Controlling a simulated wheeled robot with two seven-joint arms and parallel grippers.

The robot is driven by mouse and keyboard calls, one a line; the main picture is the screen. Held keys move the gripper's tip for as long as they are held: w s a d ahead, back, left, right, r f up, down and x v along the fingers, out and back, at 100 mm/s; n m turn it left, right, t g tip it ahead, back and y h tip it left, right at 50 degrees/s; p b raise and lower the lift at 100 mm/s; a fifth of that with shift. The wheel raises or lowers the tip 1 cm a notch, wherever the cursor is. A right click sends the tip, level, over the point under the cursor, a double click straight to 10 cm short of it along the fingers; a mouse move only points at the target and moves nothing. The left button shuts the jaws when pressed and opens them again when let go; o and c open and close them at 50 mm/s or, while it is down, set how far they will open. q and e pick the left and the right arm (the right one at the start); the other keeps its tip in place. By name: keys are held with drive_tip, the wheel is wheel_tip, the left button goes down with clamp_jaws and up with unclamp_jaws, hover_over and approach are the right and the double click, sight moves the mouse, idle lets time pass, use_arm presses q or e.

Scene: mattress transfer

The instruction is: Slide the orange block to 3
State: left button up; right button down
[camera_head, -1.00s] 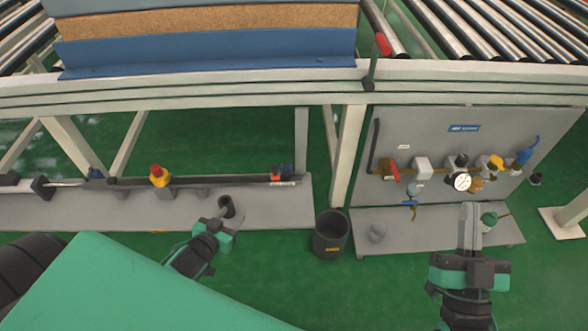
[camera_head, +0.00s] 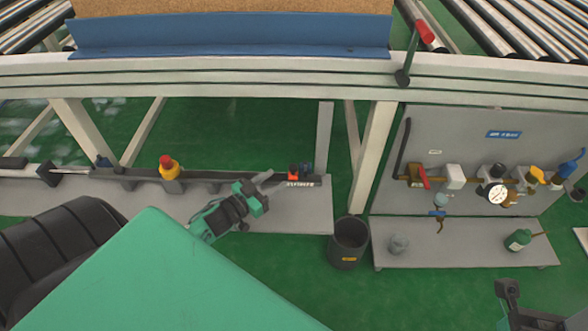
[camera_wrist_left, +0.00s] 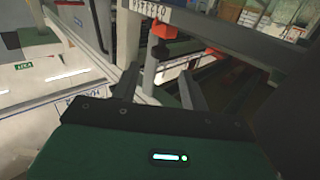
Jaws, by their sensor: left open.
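The small orange block (camera_head: 293,172) is at the right end of a dark rail above the grey shelf. It also shows at the top of the left wrist view (camera_wrist_left: 172,28). A white numbered scale (camera_head: 300,184) is beside it; the digits are too small to read surely. My left gripper (camera_head: 272,181) is open and empty, just left of the block and apart from it. Its two fingers (camera_wrist_left: 158,82) show spread in the left wrist view, with the block beyond them. My right gripper (camera_head: 508,290) shows only partly at the lower right; its jaws are unclear.
A yellow-and-red button (camera_head: 169,167) stands on the rail to the left. A dark bin (camera_head: 349,242) is right of the shelf (camera_head: 318,215). A panel with valves and a gauge (camera_head: 497,193) is at the right. A white frame beam (camera_head: 250,72) runs above.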

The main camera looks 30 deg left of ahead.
sight(290, 170)
use_arm(q)
drive_tip(key=b+x, duration=0.2)
drive_tip(key=x, duration=0.6)
drive_tip(key=shift+w, duration=0.2)
clamp_jaws()
